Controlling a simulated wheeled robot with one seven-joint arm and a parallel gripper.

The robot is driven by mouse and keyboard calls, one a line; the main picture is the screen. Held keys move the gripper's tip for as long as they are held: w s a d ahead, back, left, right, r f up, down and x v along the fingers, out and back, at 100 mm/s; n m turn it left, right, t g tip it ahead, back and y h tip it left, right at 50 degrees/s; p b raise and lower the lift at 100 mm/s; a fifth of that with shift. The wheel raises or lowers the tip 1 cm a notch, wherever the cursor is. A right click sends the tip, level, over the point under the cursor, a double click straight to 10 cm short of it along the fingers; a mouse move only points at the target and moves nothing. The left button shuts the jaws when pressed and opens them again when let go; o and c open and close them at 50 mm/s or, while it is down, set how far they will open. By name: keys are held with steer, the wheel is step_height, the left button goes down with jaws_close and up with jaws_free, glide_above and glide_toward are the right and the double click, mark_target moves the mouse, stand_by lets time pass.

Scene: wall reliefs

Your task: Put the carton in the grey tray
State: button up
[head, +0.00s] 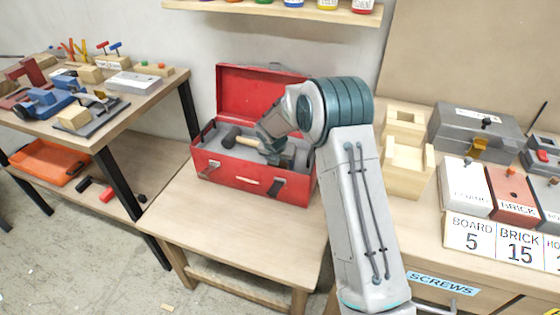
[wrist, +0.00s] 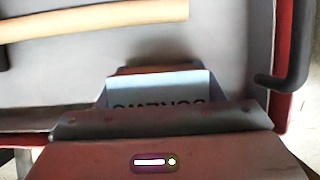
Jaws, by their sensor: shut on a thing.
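The carton (wrist: 155,88) shows in the wrist view as a small box with a pale blue label and dark upside-down lettering, with a brown edge behind it. My gripper (wrist: 160,120) is shut on it, and its body hides the near part of the carton. The grey tray (wrist: 220,45) fills most of the wrist view behind the carton. In the head view this grey tray (head: 217,133) is the inside of the open red toolbox. My gripper (head: 277,157) is low at the toolbox's right part. The carton is hidden or too small to make out there. I cannot tell whether it touches the tray.
A hammer (head: 240,141) lies in the toolbox's left part; its wooden handle (wrist: 95,20) crosses the wrist view. A black bent bar (wrist: 290,60) is at the right wall. The raised red lid (head: 262,92) stands behind. Wooden boxes (head: 406,168) stand to the right.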

steer(key=o, duration=1.1)
steer(key=shift+f, duration=0.1)
